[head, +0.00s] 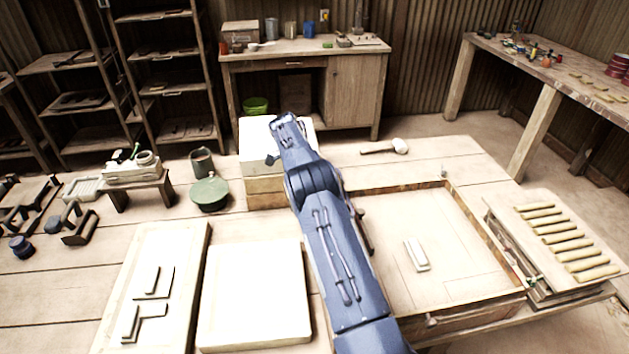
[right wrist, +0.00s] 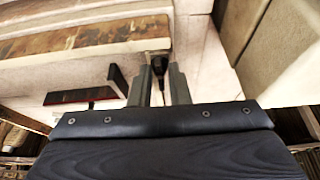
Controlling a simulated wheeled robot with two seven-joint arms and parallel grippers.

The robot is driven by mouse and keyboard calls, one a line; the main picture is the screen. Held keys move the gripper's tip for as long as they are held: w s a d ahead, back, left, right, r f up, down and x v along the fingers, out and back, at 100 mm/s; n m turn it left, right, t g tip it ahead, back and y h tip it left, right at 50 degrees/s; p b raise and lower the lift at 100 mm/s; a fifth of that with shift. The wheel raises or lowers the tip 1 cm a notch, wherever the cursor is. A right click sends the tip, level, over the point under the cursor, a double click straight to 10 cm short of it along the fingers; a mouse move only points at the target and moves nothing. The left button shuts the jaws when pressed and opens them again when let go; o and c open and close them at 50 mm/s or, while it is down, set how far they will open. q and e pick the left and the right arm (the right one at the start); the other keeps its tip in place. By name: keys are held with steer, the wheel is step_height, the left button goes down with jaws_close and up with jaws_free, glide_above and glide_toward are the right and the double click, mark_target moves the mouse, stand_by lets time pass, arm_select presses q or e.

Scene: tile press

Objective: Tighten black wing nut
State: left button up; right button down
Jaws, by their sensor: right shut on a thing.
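My right arm reaches across the middle of the head view, with its hand (head: 287,122) over the white-topped block at the back of the table; its fingertips are not clear there. In the right wrist view my right gripper (right wrist: 160,82) is shut on a small black part, which looks like the black wing nut (right wrist: 159,66). The nut sits between the two grey fingertips, beside the end of a worn wooden edge (right wrist: 85,42). Its wings are mostly hidden by the fingers. I cannot make out the nut in the head view. My left gripper is not in view.
A shallow wooden frame (head: 482,304) with a small pale block (head: 416,254) lies right of my arm. Two pale boards (head: 255,300) lie left of it. A black-and-red bar (right wrist: 85,97) shows in the wrist view.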

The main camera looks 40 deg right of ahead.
steer(key=c, duration=1.4)
jaws_free()
steer(key=shift+o, duration=0.2)
steer(key=v, duration=0.7)
steer(key=shift+a+r, duration=0.2)
steer(key=shift+r, duration=0.15)
steer(key=shift+w, duration=0.1)
